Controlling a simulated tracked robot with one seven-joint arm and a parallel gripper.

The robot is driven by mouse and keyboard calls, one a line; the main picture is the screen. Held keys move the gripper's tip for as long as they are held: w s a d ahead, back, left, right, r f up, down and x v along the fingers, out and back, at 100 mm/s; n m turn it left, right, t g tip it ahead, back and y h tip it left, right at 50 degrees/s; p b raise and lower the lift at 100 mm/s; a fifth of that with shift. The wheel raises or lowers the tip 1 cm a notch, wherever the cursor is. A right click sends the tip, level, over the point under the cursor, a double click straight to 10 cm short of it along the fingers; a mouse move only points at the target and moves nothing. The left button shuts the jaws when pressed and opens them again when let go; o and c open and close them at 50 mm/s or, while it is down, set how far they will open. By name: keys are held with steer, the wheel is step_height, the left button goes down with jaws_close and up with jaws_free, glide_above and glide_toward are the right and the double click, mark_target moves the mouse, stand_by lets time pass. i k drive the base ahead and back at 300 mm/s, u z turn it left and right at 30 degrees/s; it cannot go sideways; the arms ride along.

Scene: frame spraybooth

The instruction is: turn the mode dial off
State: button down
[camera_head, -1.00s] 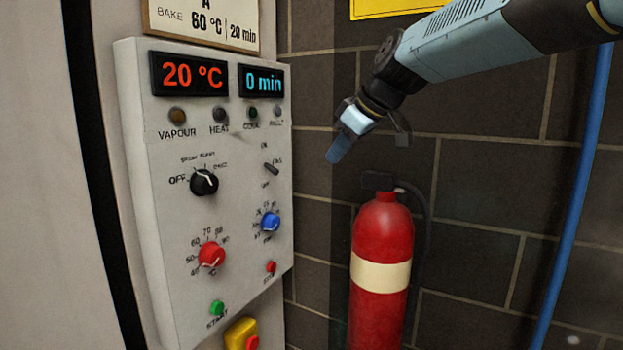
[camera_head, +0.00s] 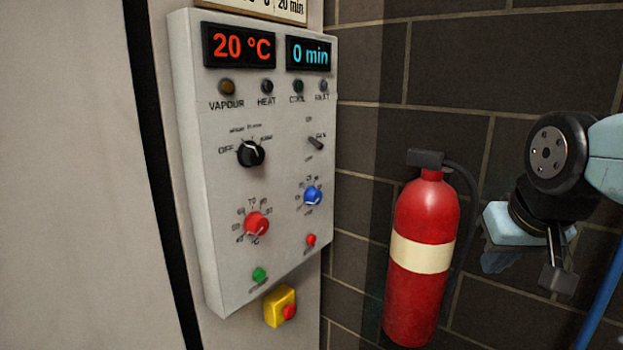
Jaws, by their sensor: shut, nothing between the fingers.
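The mode dial (camera_head: 250,153) is a black round knob on the grey control panel (camera_head: 205,240). The word OFF is printed to its left, with other small labels above and to its right. Its white mark shows on the upper side of the knob and does not appear to point left at OFF; the exact setting is too small to read. My gripper (camera_head: 500,262) is at the right, well away from the dial and to the right of the fire extinguisher. It is shut and empty, with its fingertips pointing down and blurred against the dark wall.
A red fire extinguisher (camera_head: 422,255) stands between the panel and my gripper. The panel also bears a red knob (camera_head: 257,224), a blue knob (camera_head: 313,195), a small switch (camera_head: 315,143) and a green button (camera_head: 259,275). A yellow box (camera_head: 279,306) with a red button sits below.

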mark_target(250, 154)
steer(key=z, duration=0.65)
steer(key=k, duration=1.6)
steer(key=u, duration=0.35)
steer(key=i, duration=1)
steer(key=z, duration=0.05)
